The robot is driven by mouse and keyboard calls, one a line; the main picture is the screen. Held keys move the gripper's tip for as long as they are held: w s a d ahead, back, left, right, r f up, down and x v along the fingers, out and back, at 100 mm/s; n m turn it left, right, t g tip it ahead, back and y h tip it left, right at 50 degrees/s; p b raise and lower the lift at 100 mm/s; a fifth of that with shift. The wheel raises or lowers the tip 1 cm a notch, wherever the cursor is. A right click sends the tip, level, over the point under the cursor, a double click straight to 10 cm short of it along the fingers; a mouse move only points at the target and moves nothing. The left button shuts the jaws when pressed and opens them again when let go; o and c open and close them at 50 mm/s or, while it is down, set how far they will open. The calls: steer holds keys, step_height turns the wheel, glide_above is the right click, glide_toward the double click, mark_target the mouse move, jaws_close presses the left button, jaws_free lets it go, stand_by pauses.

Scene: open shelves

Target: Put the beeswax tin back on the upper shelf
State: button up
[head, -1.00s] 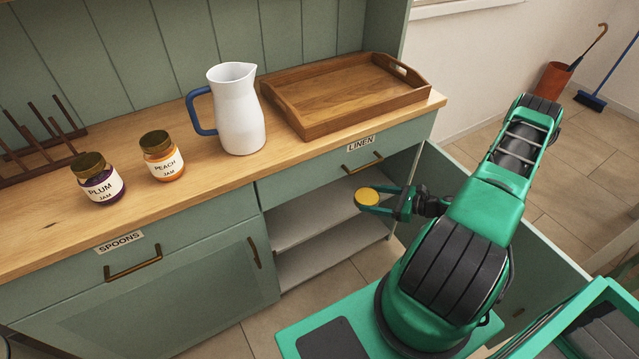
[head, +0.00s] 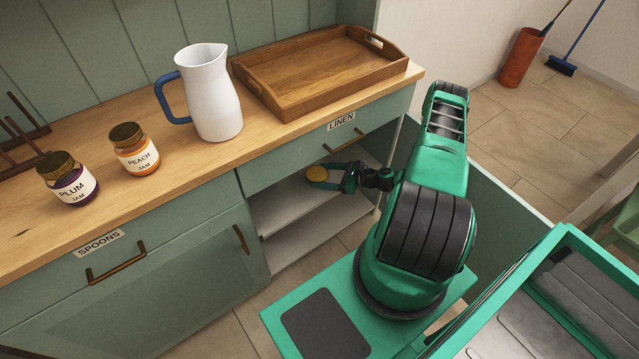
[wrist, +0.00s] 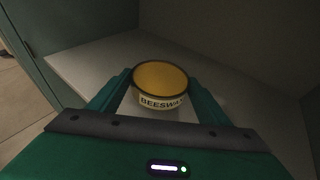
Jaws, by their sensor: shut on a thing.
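The beeswax tin (head: 317,173) is a small round tin with a yellow lid. In the wrist view the tin (wrist: 161,77) shows a pale label reading "BEESW…", and it is upright. My gripper (head: 320,178) is shut on the tin, with one green finger on each side of it; the gripper also shows in the wrist view (wrist: 160,92). The tin is inside the open cupboard, over the pale upper shelf (head: 277,205). The same shelf spreads around the tin in the wrist view (wrist: 85,65). I cannot tell whether the tin touches the shelf.
The LINEN drawer (head: 300,160) and the counter edge are just above my gripper. A lower shelf (head: 300,240) lies beneath. The cupboard's open door (head: 505,215) stands at the right. A white jug (head: 212,100), a wooden tray (head: 320,75) and two jam jars stand on the counter.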

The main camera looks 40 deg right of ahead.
steer(key=shift+w+a+f, duration=0.15)
steer(key=shift+w+f, duration=0.2)
steer(key=shift+f, duration=1.8)
steer(key=o, duration=1.6)
steer(key=shift+f, duration=0.1)
steer(key=shift+o, duration=0.2)
steer(key=v, duration=0.7)
steer(key=shift+s, duration=0.2)
